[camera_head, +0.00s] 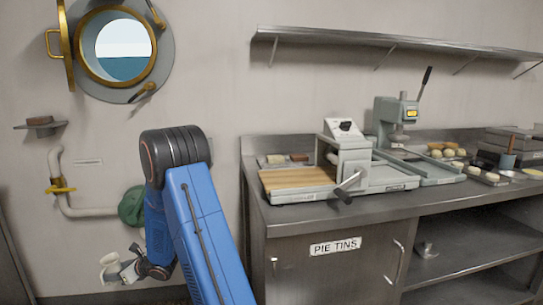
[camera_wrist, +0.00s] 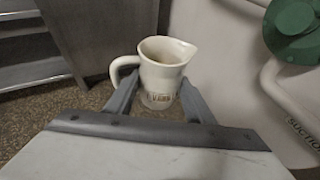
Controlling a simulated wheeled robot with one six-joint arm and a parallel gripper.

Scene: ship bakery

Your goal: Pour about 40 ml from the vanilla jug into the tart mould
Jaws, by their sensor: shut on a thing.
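The vanilla jug (camera_wrist: 160,72) is cream white, with a loop handle on the left, a spout on the right and a partly readable label low on its front. My gripper (camera_wrist: 159,99) is shut on its lower body, one finger on each side. Some darker content shows inside the mouth. In the head view, the jug (camera_head: 108,264) and my gripper (camera_head: 125,270) are low at the left, in front of the wall and away from the counter. I cannot pick out the tart mould for certain among the small items at the counter's right.
A steel counter (camera_head: 290,215) with a "PIE TINS" door fills the right. It carries a press (camera_head: 397,115), a machine with a wooden board (camera_head: 295,179), and dough pieces on trays. A shelf (camera_head: 400,45) hangs above. A green valve wheel (camera_head: 132,207) and pipe are near my arm.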

